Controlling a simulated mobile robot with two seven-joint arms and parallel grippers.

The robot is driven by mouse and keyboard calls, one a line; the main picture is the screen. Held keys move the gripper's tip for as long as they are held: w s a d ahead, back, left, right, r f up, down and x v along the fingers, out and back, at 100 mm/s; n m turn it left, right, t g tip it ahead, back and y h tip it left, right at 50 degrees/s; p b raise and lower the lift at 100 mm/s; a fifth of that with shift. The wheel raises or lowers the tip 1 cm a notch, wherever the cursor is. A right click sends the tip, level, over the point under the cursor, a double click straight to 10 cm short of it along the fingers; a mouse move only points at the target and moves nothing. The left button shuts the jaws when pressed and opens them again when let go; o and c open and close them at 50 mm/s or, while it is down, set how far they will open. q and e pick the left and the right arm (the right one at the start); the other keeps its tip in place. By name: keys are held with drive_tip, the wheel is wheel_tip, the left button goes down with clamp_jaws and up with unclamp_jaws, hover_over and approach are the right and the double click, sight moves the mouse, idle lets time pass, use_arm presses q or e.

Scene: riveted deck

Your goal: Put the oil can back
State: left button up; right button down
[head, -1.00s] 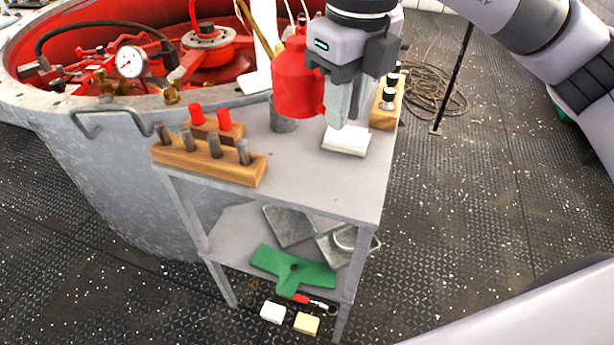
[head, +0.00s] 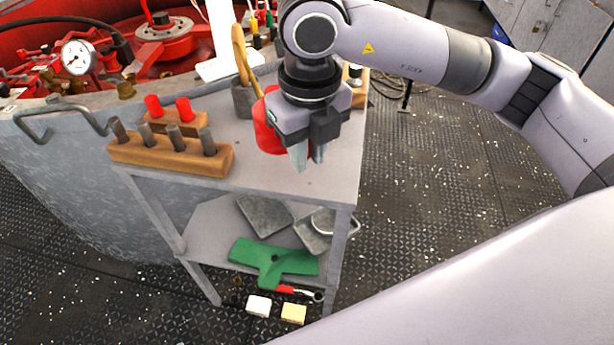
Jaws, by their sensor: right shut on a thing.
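The red oil can (head: 266,128) is at the top of the grey cart, right of the grey cup. My right gripper (head: 308,155) points down and is shut on the can, hiding much of it. The can's base is low near the cart top (head: 255,172); I cannot tell whether it touches. The white block seen earlier under the gripper is hidden now. My left gripper is not in view.
A wooden block with grey pegs (head: 170,154) and one with red-topped pegs (head: 172,119) stand at the cart's left. A grey cup (head: 244,98) holds a wooden-handled item. The lower shelf holds a green piece (head: 270,258) and metal trays. The cart top's front is clear.

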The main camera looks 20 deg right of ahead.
wheel_tip(320, 180, down, 6)
drive_tip(key=c, duration=1)
unclamp_jaws()
drive_tip(key=shift+r, duration=0.15)
drive_tip(key=r, duration=0.8)
drive_tip(key=s+r, duration=0.1)
drive_tip(key=r, duration=0.2)
drive_tip(key=shift+a+r, duration=0.1)
drive_tip(key=shift+r, duration=0.3)
drive_tip(key=shift+s, duration=0.1)
